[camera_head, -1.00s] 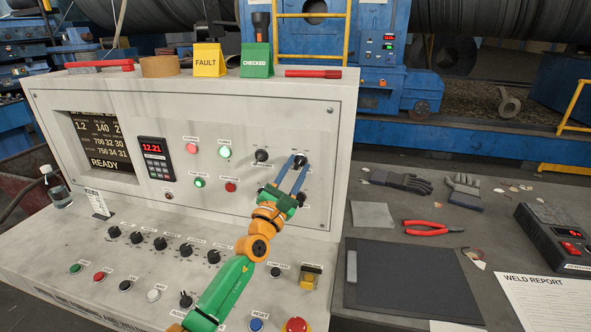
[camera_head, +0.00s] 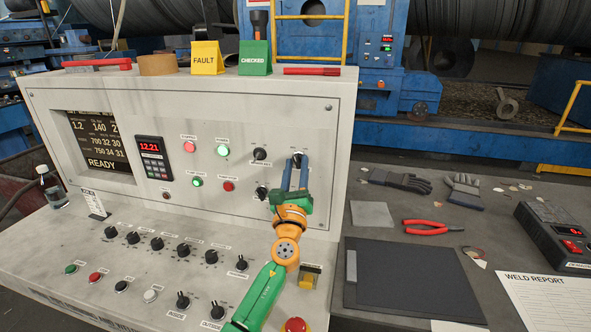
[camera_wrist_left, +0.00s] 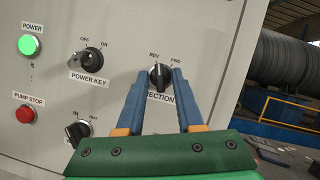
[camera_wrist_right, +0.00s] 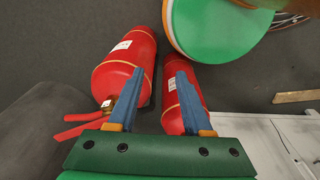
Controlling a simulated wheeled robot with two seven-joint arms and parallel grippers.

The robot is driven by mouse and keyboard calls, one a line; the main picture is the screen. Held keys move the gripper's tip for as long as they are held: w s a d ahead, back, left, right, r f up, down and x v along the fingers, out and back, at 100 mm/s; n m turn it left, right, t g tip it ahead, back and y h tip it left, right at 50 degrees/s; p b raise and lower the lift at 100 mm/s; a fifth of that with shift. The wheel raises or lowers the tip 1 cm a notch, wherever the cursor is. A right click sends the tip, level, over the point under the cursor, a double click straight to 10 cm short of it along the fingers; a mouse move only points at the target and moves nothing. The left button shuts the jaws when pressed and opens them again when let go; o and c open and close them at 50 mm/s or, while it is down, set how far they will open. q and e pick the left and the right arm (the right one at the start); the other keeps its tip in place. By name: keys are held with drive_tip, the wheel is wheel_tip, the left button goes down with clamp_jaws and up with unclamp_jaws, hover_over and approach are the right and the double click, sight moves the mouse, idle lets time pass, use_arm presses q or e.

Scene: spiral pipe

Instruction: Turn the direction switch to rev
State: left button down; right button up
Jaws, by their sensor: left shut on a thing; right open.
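The direction switch (camera_wrist_left: 160,77) is a black knob on the upright panel, under REV and FWD labels. In the left wrist view its pointer looks close to upright, nearer REV, but it is small. My left gripper (camera_wrist_left: 161,85) has a blue finger on each side of the knob and is shut on it. The lower part of its label is partly behind the left finger. In the head view the left gripper (camera_head: 297,160) covers part of the knob. My right gripper (camera_wrist_right: 159,73) is open and empty, seen only in the right wrist view.
The power key switch (camera_wrist_left: 87,58) sits left of the direction switch, and another knob (camera_wrist_left: 78,130) is below left. A red emergency button (camera_head: 296,325) is on the sloped desk near my left arm.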

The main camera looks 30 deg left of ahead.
use_arm(q)
drive_tip(key=shift+r+n+g+y, duration=0.1)
drive_tip(key=shift+n+g+y, duration=0.4)
drive_tip(key=shift+n, duration=1.3)
drive_tip(key=c, duration=1)
unclamp_jaws()
drive_tip(key=shift+o, duration=0.5)
drive_tip(key=shift+w, duration=0.15)
drive_tip(key=v, duration=0.7)
drive_tip(key=shift+b, duration=0.3)
